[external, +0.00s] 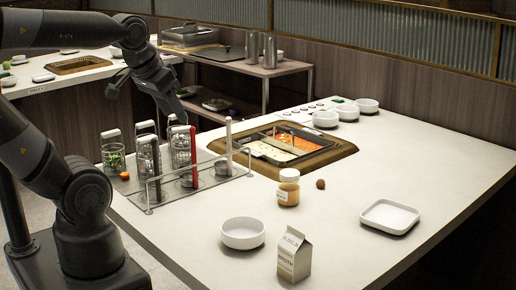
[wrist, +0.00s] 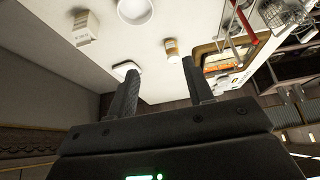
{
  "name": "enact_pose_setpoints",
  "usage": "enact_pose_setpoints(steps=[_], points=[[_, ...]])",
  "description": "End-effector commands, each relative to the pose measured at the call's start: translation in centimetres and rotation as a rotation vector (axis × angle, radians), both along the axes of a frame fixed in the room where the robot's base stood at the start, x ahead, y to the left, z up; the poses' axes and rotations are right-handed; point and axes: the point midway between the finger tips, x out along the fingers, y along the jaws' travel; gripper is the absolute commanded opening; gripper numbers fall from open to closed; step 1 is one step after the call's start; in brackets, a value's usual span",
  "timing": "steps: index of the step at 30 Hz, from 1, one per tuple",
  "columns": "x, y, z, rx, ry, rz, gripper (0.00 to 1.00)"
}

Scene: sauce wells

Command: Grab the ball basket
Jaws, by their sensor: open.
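Several wire baskets with upright handles stand in a metal rack (external: 205,186) at the table's left edge. One basket (external: 114,160) holds green pieces; a small orange ball (external: 125,176) shows beside it. Other baskets (external: 149,158) and (external: 181,150) stand to its right, one with a red handle; their contents are not clear. A wire basket (wrist: 284,14) shows at the upper right of the wrist view, off to the side of my fingers. My gripper (wrist: 160,66) is open with nothing between its fingers. In the external view its end is above and behind the baskets, with the fingertips unclear.
A sunken tray well (external: 290,144) with orange and pale food lies right of the rack. A jar (external: 288,188), brown ball (external: 320,183), white bowl (external: 242,233), carton (external: 294,256) and square dish (external: 389,216) stand on the table.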

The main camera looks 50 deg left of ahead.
Motion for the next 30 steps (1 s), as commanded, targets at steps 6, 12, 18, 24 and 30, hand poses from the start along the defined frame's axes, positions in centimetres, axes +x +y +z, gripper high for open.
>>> enact_pose_setpoints(steps=[6,12,18,24,30], points=[[2.5,1.7,0.9,0.025,0.048,0.013,0.47],[7.1,5.8,1.9,0.063,0.138,0.025,0.47],[11.5,11.2,1.7,0.085,0.233,0.032,0.47],[15.2,17.6,0.2,0.090,0.328,0.035,0.47],[17.7,24.9,-2.6,0.080,0.423,0.032,0.47]])
